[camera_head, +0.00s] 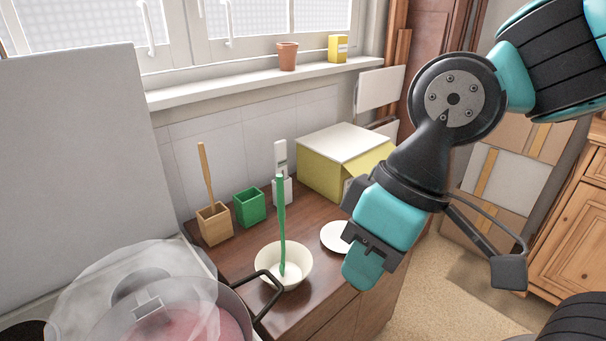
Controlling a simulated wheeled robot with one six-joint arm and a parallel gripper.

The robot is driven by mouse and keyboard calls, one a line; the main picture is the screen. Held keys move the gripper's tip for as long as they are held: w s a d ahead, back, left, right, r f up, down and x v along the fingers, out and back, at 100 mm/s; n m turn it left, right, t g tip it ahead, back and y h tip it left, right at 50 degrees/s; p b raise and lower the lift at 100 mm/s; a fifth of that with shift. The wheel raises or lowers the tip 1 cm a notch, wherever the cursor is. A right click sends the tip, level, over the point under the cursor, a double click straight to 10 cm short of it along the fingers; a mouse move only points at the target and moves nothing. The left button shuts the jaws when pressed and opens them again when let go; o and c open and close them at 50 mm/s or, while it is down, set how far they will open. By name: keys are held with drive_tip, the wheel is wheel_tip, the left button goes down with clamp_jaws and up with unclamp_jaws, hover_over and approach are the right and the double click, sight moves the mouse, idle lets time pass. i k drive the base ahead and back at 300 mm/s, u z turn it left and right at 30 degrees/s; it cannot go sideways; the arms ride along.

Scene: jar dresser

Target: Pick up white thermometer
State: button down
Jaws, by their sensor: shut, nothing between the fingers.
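A slim white thermometer (280,152) with a small dark display stands upright on the brown dresser (240,262), near the wall. Its lower part is at a small white holder (289,190), and a green stick partly covers it. My gripper (362,268) is shut and empty. It hangs over the right side of the dresser, to the right of the thermometer and closer to the camera, pointing down.
A white bowl (301,257) holds the green stick (282,225). A white plate (336,238) lies beside my gripper. A yellow box (321,178), green cup (250,206) and wooden cup (215,225) stand behind. A lidded pot (215,310) fills the front left.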

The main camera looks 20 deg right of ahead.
sight(279, 146)
drive_tip(key=z, duration=2.2)
drive_tip(key=i, duration=2.05)
drive_tip(key=u, duration=3.7)
drive_tip(key=i, duration=0.5)
drive_tip(key=u, duration=0.05)
